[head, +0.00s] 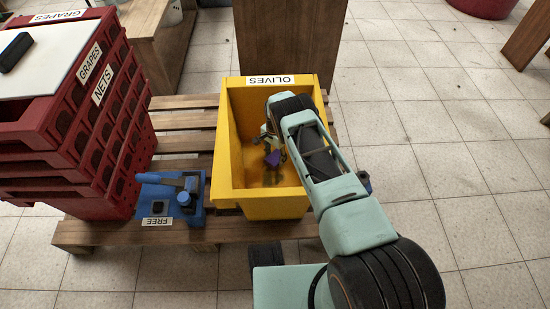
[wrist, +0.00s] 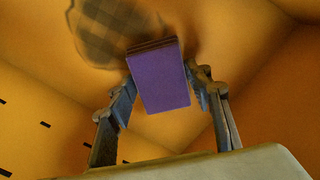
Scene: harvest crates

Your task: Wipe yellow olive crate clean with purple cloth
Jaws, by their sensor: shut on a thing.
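The yellow crate (head: 227,150), labelled OLIVES, stands on a wooden pallet, open at the top. My gripper (head: 271,150) reaches down inside it and is shut on the folded purple cloth (head: 272,160). In the wrist view the purple cloth (wrist: 160,82) sits between the two fingers of my gripper (wrist: 160,85). A dark chequered patch (wrist: 110,30) shows on the crate's inside surface (wrist: 55,80) beside the cloth. I cannot tell whether the cloth touches the crate. My arm hides the crate's right side in the head view.
A stack of red crates (head: 75,130) labelled GRAPES and NETS stands at the left, with a white board (head: 38,40) on top. A blue holder (head: 165,190) marked FREE sits on the pallet (head: 180,118) left of the yellow crate. A wooden block (head: 290,40) stands behind it.

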